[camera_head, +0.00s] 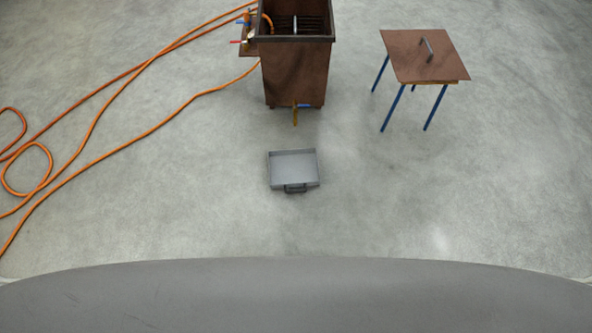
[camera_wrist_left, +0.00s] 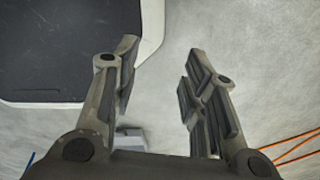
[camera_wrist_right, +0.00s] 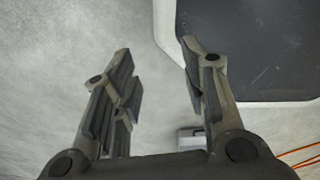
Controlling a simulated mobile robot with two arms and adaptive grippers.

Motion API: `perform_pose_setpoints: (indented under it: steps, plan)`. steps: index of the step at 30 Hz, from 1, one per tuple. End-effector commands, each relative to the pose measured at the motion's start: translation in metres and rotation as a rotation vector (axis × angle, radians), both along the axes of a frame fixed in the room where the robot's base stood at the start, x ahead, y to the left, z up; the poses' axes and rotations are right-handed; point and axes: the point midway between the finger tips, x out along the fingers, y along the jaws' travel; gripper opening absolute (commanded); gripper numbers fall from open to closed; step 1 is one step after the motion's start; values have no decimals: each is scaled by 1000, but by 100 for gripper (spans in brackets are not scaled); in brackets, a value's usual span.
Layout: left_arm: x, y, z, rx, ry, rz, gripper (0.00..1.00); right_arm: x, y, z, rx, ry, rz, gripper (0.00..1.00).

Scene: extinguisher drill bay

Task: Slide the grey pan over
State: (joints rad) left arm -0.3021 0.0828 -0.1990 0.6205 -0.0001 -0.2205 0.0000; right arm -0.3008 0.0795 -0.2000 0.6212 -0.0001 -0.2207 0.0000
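The grey pan (camera_head: 292,168) is a shallow square tray with a dark handle (camera_head: 295,188) on its near side. It lies on the floor in the middle of the head view, in front of the brown box and apart from it. My left gripper (camera_wrist_left: 160,65) is open and empty in the left wrist view. My right gripper (camera_wrist_right: 158,70) is open and empty in the right wrist view. Neither gripper shows in the head view. A small grey piece, perhaps the pan, shows behind the fingers in both wrist views, partly hidden.
A brown-topped table (camera_head: 410,62) with blue legs stands at the right. Orange hoses (camera_head: 150,130) run across the left floor. Floor around the pan is clear.

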Motion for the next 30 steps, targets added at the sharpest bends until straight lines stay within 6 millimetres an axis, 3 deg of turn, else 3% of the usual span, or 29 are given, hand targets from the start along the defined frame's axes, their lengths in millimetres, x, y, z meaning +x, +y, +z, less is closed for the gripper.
perform_pose_setpoints:
  steps: [12,17,20,22,24,30]
  plan:
    - [-3,-2,0,-2,5,1,40,-4,0,0,0,6,0,40]
    - [20,-7,-6,-12,-39,-1,21,18,1,-7,5,-37,2,40]
    - [64,-16,-17,-30,-131,-6,8,63,11,-17,25,-130,7,40]
    - [111,-25,-23,-51,-231,-10,0,110,21,-23,46,-229,11,40]
    - [164,-37,-23,-76,-349,-16,0,162,33,-23,71,-347,16,40]
    - [301,-69,10,-150,-690,-33,0,300,65,10,146,-688,33,40]
